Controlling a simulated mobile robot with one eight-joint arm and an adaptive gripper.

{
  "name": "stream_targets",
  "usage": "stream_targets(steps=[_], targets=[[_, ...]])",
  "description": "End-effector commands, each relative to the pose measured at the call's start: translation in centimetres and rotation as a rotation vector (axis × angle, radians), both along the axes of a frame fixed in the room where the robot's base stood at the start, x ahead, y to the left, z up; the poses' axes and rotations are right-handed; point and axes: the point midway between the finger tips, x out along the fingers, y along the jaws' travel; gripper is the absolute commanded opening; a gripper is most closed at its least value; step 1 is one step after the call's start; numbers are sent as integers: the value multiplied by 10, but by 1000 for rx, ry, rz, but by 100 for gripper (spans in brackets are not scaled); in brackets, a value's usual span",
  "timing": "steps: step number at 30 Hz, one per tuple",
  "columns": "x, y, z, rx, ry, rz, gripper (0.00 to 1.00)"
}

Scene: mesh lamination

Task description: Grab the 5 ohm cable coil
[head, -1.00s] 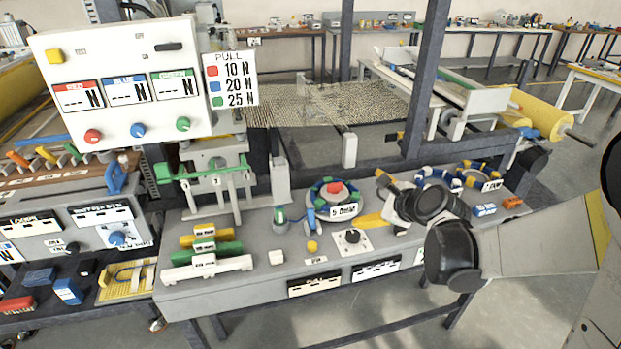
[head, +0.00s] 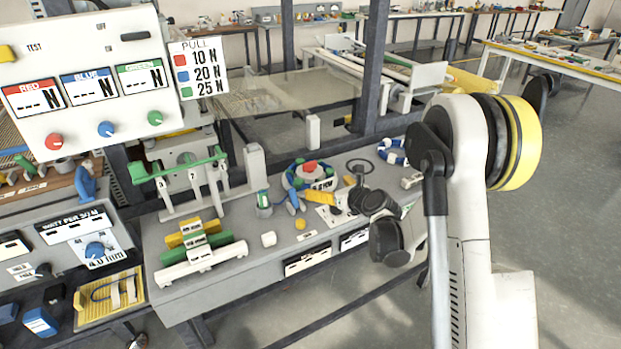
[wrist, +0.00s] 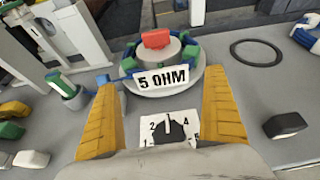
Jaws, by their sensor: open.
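The 5 ohm cable coil (wrist: 131,66) is a ring of green and blue segments around a grey hub on a round plate. A red block (wrist: 156,38) sits on the hub, and a white "5 OHM" label (wrist: 163,79) faces me. In the head view the coil (head: 291,176) lies on the grey bench. My gripper (wrist: 161,84) is open, with its yellow fingers apart to left and right of the label. The coil is ahead of the fingers, and nothing is between them. In the head view my wrist hides part of the bench beside the coil.
A dial (wrist: 177,131) lies below the label between my fingers. A black ring (wrist: 258,53) lies right of the coil, with a blue-white coil (head: 392,150) beyond. A green-topped cup (wrist: 66,90) stands left. An upright post (head: 313,131) stands behind.

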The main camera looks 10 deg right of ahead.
Motion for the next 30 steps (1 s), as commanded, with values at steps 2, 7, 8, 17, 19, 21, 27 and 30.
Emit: stream_targets(steps=[2, 7, 8, 17, 19, 21, 27, 30], targets=[[13, 2, -9, 0, 0, 1, 100], [32, 8, -16, -1, 0, 1, 100], [34, 8, -16, -1, 0, 1, 100], [35, 9, -15, -1, 0, 0, 85], [35, 9, -15, -1, 0, 0, 63], [35, 9, -15, -1, 0, 0, 42], [35, 9, -15, 0, -1, 0, 33], [35, 8, -14, 0, -1, 0, 33]])
